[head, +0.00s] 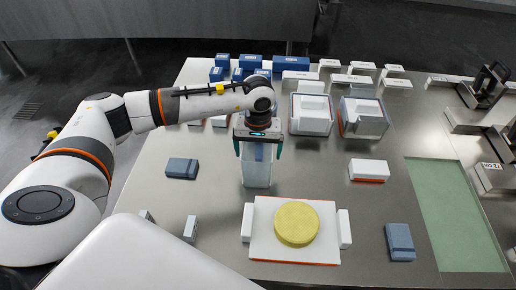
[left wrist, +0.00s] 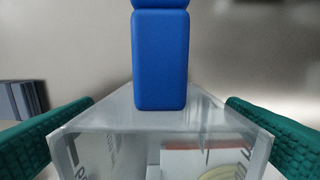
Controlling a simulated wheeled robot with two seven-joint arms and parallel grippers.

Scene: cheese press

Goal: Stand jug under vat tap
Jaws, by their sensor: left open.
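A clear, pale box-shaped jug (head: 256,175) stands on the steel table below my left gripper (head: 258,150) in the head view. The gripper is open, with one green finger on each side of the jug's upper part. In the left wrist view, the jug's clear walls (left wrist: 110,150) show between the spread fingers, and an upright blue part (left wrist: 160,60), apparently its handle, rises in the middle. The gripper hides part of the jug's top in the head view. I cannot pick out the vat's tap for sure. My right gripper is not in view.
A yellow round cheese (head: 296,223) lies on a white board (head: 264,246) in front of the jug. Two pale bins (head: 311,120) (head: 350,130) stand behind right. Blue blocks (head: 181,168) (head: 400,241) and a green mat (head: 455,215) lie on the table.

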